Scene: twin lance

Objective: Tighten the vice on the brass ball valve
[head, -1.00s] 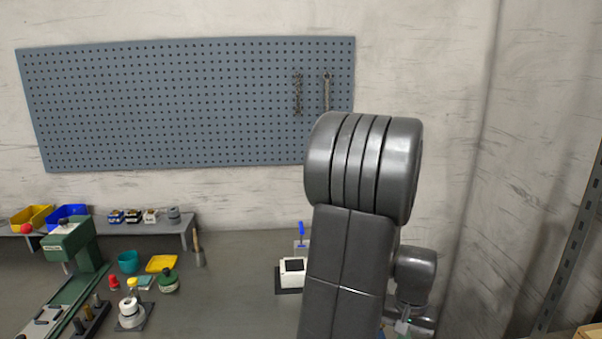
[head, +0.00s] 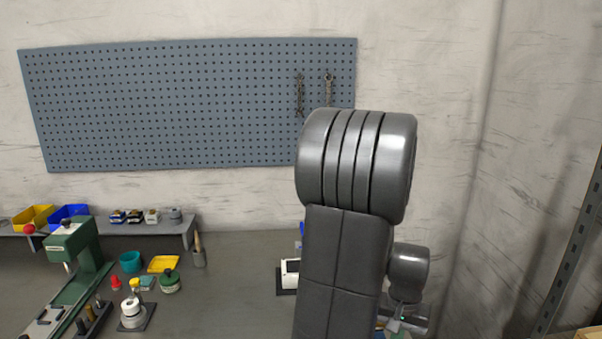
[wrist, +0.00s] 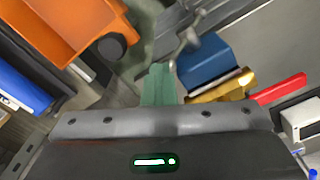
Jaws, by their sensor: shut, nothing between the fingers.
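In the wrist view a blue vice block (wrist: 208,66) lies right of the centre, with a grey metal screw handle (wrist: 185,45) beside it. The brass ball valve (wrist: 220,88) sits against the block's lower edge, with its red lever (wrist: 281,89) pointing right. My gripper (wrist: 158,72) is shut and empty, its greenish fingers close together at the picture's middle, left of the blue block. I cannot tell whether the fingers touch the handle. In the head view my arm hides most of the vice and valve.
An orange bin (wrist: 70,30) and a blue object (wrist: 22,92) are at the left in the wrist view. A white box (head: 289,272) stands beside my arm in the head view.

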